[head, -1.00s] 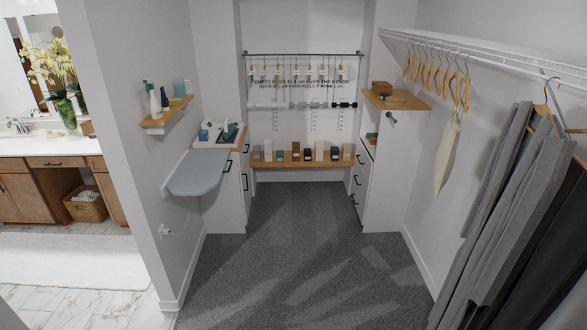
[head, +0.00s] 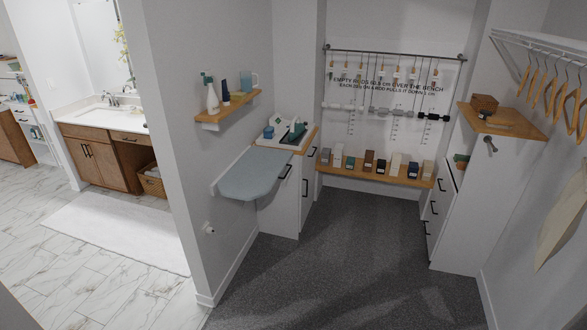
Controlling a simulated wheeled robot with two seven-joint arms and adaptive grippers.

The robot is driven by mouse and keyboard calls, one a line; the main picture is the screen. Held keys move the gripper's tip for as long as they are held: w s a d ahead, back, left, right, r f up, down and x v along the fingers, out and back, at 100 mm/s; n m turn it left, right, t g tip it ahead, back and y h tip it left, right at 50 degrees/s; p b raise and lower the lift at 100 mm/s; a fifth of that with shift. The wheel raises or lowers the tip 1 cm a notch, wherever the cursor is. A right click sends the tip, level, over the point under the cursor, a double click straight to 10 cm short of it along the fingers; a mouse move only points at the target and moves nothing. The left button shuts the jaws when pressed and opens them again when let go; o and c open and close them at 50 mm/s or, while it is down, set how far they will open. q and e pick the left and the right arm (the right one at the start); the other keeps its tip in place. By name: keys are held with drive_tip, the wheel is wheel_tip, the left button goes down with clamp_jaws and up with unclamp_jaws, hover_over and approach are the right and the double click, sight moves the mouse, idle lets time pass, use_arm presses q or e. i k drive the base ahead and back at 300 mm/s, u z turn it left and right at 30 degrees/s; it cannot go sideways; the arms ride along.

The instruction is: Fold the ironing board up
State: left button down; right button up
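The ironing board (head: 256,174) is a light grey-blue flat board with a tapered end. It is folded down and sticks out level from the left closet wall, in the left-middle of the head view. Its wall edge meets a white strip at the wall. A black handle (head: 286,171) shows by its right side, on or near the white cabinet front. Neither of my grippers shows in the head view.
A wooden shelf (head: 228,107) with bottles hangs above the board. A wooden counter (head: 304,143) holds a white tray with an iron-like object. A bench (head: 375,176) with small boxes crosses the back. The dark carpet (head: 340,260) is clear.

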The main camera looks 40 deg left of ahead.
sight(254, 175)
drive_tip(key=i, duration=1.1)
drive_tip(key=u, duration=1.65)
